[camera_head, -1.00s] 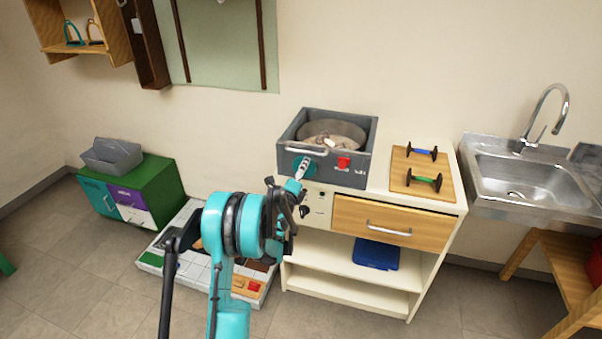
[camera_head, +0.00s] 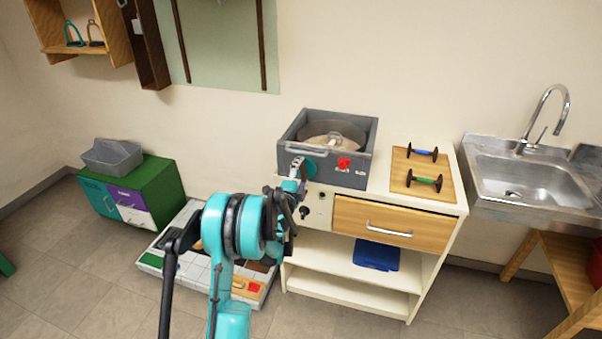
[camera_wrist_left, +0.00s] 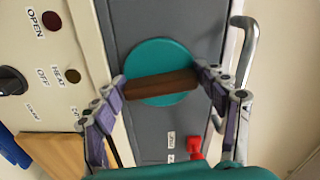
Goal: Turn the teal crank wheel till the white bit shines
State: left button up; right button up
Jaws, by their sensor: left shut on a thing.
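A grey open-topped machine (camera_head: 345,177) stands on the white cabinet. Its teal crank wheel (camera_head: 310,168) is on the front face, partly behind my left gripper (camera_head: 297,172). In the left wrist view the teal wheel (camera_wrist_left: 175,55) has a brown bar (camera_wrist_left: 161,84) across it. My left gripper (camera_wrist_left: 162,78) is shut on this bar, with a fingertip at each end. A pale, shiny, rounded piece (camera_head: 335,138) shows in the machine's round tub; I cannot tell surely whether it is the white bit. My right gripper is not in view.
A red knob (camera_head: 344,162) is right of the wheel, and a metal bar handle (camera_wrist_left: 240,50) is close to the fingers. A wooden board (camera_head: 415,187) with two dumbbell-shaped pieces lies on the cabinet. A sink (camera_head: 500,182) is at right.

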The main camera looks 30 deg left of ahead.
pick_arm(q)
jog(key=shift+w+r, duration=0.1)
jog(key=shift+w, duration=0.05)
jog(key=o, duration=1)
jog(key=shift+o, duration=0.3)
jog(key=shift+w+d, duration=0.15)
jog(key=shift+s, duration=0.4)
jog(key=v, duration=1.1)
jog(key=shift+s, duration=0.15)
